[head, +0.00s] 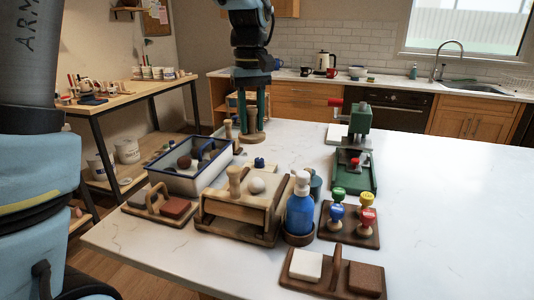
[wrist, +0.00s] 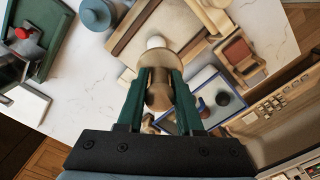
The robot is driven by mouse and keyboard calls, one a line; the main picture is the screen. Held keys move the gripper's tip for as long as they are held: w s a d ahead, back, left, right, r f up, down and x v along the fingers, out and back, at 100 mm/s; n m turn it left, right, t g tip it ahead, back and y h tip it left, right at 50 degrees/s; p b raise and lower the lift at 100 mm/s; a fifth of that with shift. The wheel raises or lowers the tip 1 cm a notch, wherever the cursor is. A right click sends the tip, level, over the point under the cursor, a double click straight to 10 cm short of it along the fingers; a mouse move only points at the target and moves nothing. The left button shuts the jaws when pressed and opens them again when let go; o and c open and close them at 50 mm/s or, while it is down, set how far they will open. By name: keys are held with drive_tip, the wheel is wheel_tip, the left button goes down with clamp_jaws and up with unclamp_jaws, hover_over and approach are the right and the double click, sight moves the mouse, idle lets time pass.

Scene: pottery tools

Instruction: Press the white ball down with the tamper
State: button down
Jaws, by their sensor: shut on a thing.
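My gripper (head: 253,118) is shut on a wooden tamper (head: 253,137), with its green fingers on either side of the handle. In the wrist view the gripper (wrist: 158,95) holds the tamper with its round disc (wrist: 150,62) pointing away from the wrist. The white ball (head: 257,185) sits on the wooden board (head: 228,209). In the head view the tamper appears above and behind the ball, apart from it. In the wrist view the ball (wrist: 155,41) shows just past the disc's rim, partly hidden by it. The disc's height above the counter is hard to tell.
A blue bottle (head: 300,212) stands right of the board. A blue-rimmed tray (head: 165,180) is at left, a green press (head: 355,155) at back right. The counter's right side is clear.

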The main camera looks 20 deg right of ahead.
sight(255, 132)
drive_tip(key=f, duration=0.1)
drive_tip(key=f+b, duration=0.1)
drive_tip(key=f, duration=0.1)
drive_tip(key=f+b, duration=0.1)
drive_tip(key=f, duration=0.1)
drive_tip(key=shift+d, duration=0.35)
wheel_tip(255, 132, down, 5)
drive_tip(key=b, duration=0.5)
drive_tip(key=shift+f, duration=0.2)
drive_tip(key=shift+f+b, duration=0.4)
drive_tip(key=shift+f, duration=0.3)
drive_tip(key=shift+r+p, duration=0.95)
drive_tip(key=shift+r, duration=0.05)
drive_tip(key=shift+f+b, duration=0.55)
drive_tip(key=shift+f, duration=0.6)
drive_tip(key=shift+r, duration=0.1)
